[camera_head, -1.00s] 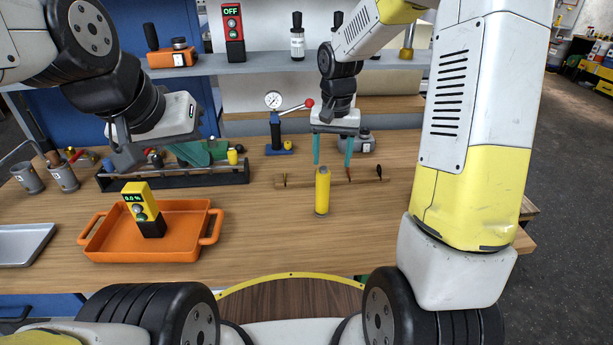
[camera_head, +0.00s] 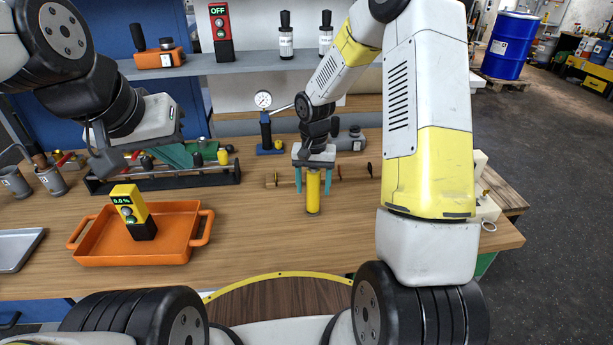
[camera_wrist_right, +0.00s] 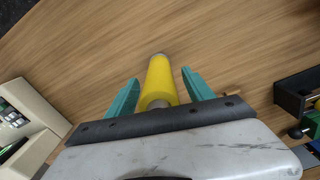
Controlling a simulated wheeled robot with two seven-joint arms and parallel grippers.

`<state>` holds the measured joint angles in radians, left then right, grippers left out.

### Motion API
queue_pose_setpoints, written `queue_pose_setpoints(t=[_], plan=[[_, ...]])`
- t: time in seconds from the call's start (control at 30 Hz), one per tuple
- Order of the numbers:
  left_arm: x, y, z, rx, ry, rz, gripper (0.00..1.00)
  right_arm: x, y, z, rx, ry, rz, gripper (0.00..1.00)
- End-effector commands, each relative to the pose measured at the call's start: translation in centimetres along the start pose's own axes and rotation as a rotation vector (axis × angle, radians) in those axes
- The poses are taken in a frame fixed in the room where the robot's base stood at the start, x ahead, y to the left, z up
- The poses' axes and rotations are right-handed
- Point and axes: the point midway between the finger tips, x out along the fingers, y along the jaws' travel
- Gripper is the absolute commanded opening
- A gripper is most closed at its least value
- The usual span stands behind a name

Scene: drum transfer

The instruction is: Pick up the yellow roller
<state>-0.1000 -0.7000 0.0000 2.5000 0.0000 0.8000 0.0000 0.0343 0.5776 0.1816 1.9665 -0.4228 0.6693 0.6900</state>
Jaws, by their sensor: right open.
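The yellow roller (camera_head: 313,198) stands upright on the wooden workbench, right of the orange tray. My right gripper (camera_head: 313,188) is lowered over its upper part, with one teal finger on each side. In the right wrist view the roller (camera_wrist_right: 161,82) lies between the open fingers (camera_wrist_right: 160,84), with a visible gap on both sides. My left gripper (camera_head: 106,162) hangs above the left side of the bench, away from the roller. Whether its jaws are open does not show.
The orange tray (camera_head: 190,253) holds a yellow-black meter (camera_head: 133,211). A low wooden rack (camera_head: 350,174) lies behind the roller. A black tool rack (camera_head: 215,178) and a pressure gauge pump (camera_head: 266,131) stand further back. Bare bench top surrounds the roller's front and sides.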

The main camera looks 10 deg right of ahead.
Motion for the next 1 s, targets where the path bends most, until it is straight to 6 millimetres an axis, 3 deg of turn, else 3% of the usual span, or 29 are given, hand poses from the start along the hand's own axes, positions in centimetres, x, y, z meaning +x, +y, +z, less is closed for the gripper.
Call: queue_pose_setpoints(t=[0.13,0.43,0.83,1.0], plan=[[0.0,0.0,0.0,0.0,0.0,0.0,0.0,0.0,0.0,0.0,0.0,0.0,0.0,0.57],[0.0,0.0,0.0,0.0,0.0,0.0,0.0,-0.1,0.0,0.0,-0.001,0.001,0.0,0.0],[0.0,0.0,0.0,0.0,0.0,0.0,0.0,-0.3,0.0,-0.1,-0.001,0.002,0.0,0.0],[0.0,0.0,0.0,0.0,0.0,0.0,0.0,-1.4,0.0,-0.1,-0.001,0.005,-0.001,0.0]])
